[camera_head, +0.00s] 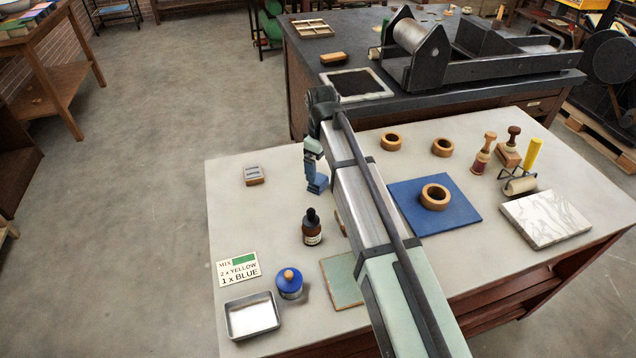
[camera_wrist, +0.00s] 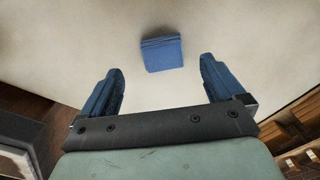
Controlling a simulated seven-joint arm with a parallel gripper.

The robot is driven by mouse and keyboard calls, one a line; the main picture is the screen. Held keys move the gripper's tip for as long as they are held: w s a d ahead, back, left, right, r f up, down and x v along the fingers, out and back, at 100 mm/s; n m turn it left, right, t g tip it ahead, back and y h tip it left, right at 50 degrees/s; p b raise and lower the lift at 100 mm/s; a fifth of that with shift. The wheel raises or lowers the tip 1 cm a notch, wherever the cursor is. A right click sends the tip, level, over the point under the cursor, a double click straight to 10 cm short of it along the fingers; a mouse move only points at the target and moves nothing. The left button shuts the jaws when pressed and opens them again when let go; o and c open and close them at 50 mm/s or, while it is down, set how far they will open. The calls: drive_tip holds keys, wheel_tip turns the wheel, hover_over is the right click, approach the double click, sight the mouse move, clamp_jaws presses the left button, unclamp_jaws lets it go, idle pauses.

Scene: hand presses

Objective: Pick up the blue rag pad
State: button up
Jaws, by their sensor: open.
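The blue rag pad (camera_wrist: 161,54) is a small folded square lying flat on the pale tabletop. In the wrist view it sits ahead of my gripper (camera_wrist: 161,68), centred between the two blue fingers and a little past their tips. The fingers are wide apart with nothing between them. In the head view my gripper (camera_head: 311,168) points down over the left part of the table. A blue patch just below the fingers looks like the rag pad (camera_head: 319,185), partly covered by them. How high the fingertips are above it is hard to tell.
A dropper bottle (camera_head: 312,228) stands just in front of the pad. A small wooden block (camera_head: 254,175) lies to its left. A blue-lidded jar (camera_head: 289,283) and a metal tray (camera_head: 252,316) are nearer. My arm crosses the table; a blue mat (camera_head: 465,208) lies right of it.

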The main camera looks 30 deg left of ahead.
sight(318, 178)
drive_tip(key=shift+s+a+f, duration=0.1)
drive_tip(key=shift+a+f, duration=0.1)
drive_tip(key=shift+f, duration=1.3)
drive_tip(key=shift+s+a+f, duration=0.1)
drive_tip(key=shift+a+f, duration=0.05)
drive_tip(key=shift+f, duration=1.35)
drive_tip(key=shift+c, duration=0.4)
drive_tip(key=c, duration=1)
drive_tip(key=shift+o, duration=0.2)
